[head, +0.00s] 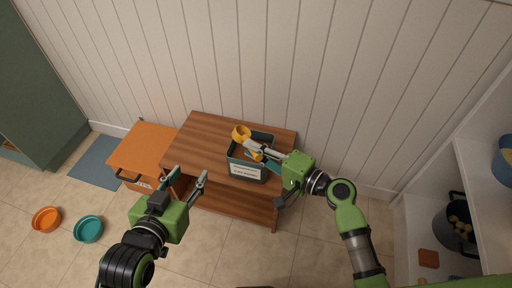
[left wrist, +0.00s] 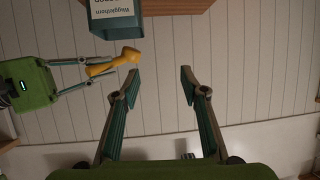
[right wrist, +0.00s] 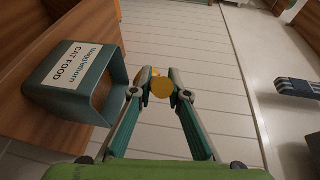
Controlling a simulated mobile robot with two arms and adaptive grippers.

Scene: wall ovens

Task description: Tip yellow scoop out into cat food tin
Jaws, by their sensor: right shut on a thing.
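The cat food tin (head: 235,161) is a grey-green open box with a white label, standing on the wooden shelf unit. The label reads "CAT FOOD" in the right wrist view, where the tin (right wrist: 106,88) is at the left. My right gripper (head: 255,149) is shut on the yellow scoop (head: 241,132), which is over the tin in the head view. The scoop (left wrist: 128,55) also shows beside the tin's opening in the left wrist view. Whether it holds food cannot be told. My left gripper (head: 189,174) is open and empty, left of the tin.
An orange box (head: 141,150) stands left of the shelf unit (head: 205,130). An orange bowl (head: 46,219) and a teal bowl (head: 88,229) sit on the floor by a blue mat (head: 96,163). A dark pot (head: 459,225) is at the right, by white shelving.

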